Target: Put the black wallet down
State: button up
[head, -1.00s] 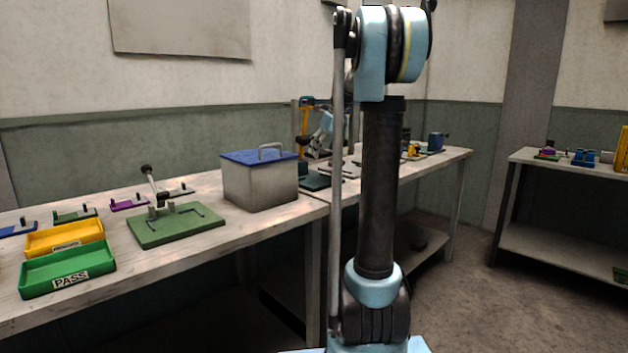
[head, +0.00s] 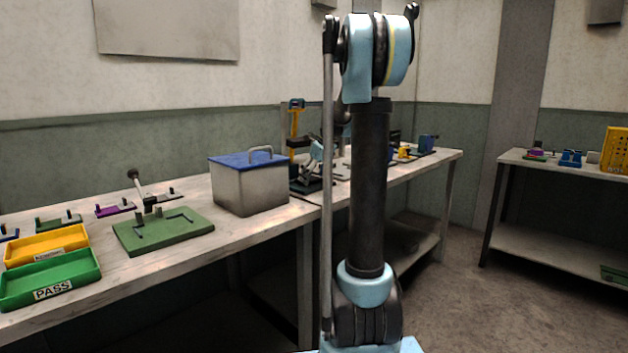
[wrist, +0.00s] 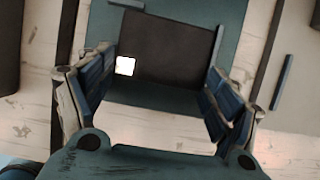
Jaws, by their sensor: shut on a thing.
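The black wallet (wrist: 160,52) is a dark flat piece with a white square patch near its lower left in the wrist view. My gripper (wrist: 165,72) has its blue-padded fingers on either side of it and is shut on it. A teal plate (wrist: 140,8) lies below or behind the wallet; I cannot tell whether the two touch. In the head view my gripper is small, at the far bench behind the grey box, partly hidden by my arm. The wallet cannot be made out clearly there.
A grey box with a blue lid (head: 249,182) stands left of my arm. A green fixture board (head: 163,231), a yellow tray (head: 45,244) and a green PASS tray (head: 50,279) sit on the near bench. A yellow upright stand (head: 296,130) is close to my gripper.

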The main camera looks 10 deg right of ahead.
jog(key=o, duration=1.1)
jog(key=shift+f, duration=0.1)
jog(key=v, duration=1.2)
jog(key=s+a+f+n, duration=0.1)
jog(key=s+f+n, duration=0.2)
jog(key=s+n, duration=0.35)
jog(key=s+a+f+n+h, duration=0.1)
jog(key=s+f+n, duration=0.25)
jog(key=s, duration=0.55)
jog(key=s+a+f+n, duration=0.1)
jog(key=s+f+n, duration=0.35)
jog(key=s, duration=0.25)
jog(key=s+f+n+g+h, duration=0.1)
jog(key=s+f+n, duration=1.3)
jog(key=s+f, duration=0.2)
jog(key=shift+s+f+n+h, duration=0.3)
jog(key=shift+s+n, duration=0.05)
jog(key=shift+s, duration=0.7)
